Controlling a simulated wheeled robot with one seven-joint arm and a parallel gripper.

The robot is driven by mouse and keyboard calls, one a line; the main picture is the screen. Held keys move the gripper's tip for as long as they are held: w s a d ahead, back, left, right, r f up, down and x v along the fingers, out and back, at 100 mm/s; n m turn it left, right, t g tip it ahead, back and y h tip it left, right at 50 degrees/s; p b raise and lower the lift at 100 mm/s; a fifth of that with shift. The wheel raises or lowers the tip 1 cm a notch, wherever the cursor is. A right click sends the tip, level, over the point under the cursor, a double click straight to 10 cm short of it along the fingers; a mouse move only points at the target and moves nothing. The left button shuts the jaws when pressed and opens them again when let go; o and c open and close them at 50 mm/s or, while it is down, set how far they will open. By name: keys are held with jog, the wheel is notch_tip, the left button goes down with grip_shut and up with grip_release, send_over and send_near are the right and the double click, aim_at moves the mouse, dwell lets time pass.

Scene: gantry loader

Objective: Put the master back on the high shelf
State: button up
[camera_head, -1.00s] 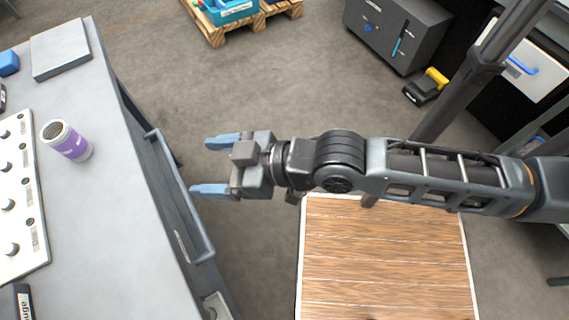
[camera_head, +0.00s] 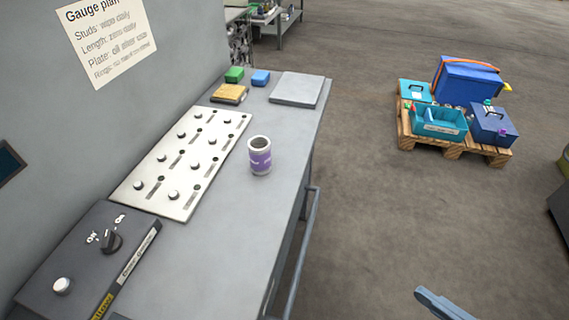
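A grey cylinder with a purple band (camera_head: 260,156), perhaps the master, stands upright on the grey bench (camera_head: 232,262), just right of the studded plate. It is open at the top. Only one blue-grey finger of my gripper (camera_head: 443,303) shows, at the bottom edge over the floor, right of the bench and well apart from the cylinder. The other finger is out of frame; nothing lies against the visible one, and both stood apart a second ago. No high shelf is in view.
A pale studded plate (camera_head: 213,133) and a switch box (camera_head: 85,262) lie left of the cylinder. A rail (camera_head: 300,250) runs along the bench's right side. A loaded pallet (camera_head: 412,143) stands on open floor.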

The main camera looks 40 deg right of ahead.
jog(key=w+d+f+n, duration=0.1)
jog(key=w+f+n, duration=0.2)
jog(key=w+n, duration=0.55)
jog(key=w+f+n, duration=0.2)
jog(key=w+n, duration=0.6)
jog(key=w, duration=0.1)
jog(key=w+d+r+n+t+h, duration=0.1)
jog(key=w+r+n+h, duration=0.15)
jog(key=w+n, duration=0.35)
jog(key=w+d+r+n+h+p, duration=0.1)
jog(key=w+r+n, duration=0.2)
jog(key=w, duration=0.4)
jog(key=w+d+r+n+t+h, duration=0.1)
jog(key=w+r+n+h, duration=0.1)
jog(key=w+n, duration=0.4)
jog(key=b, duration=0.3)
send_near(257, 147)
jog(key=shift+w+d+f+m, duration=0.1)
jog(key=shift+w+d+m, duration=0.15)
jog(key=shift+w, duration=0.3)
jog(key=shift+w+d+m, duration=0.15)
jog(key=shift+w+m, duration=0.05)
jog(key=shift+w, duration=0.3)
jog(key=shift+p+x, duration=0.3)
jog(key=shift+x, duration=3.5)
jog(key=c, duration=1.5)
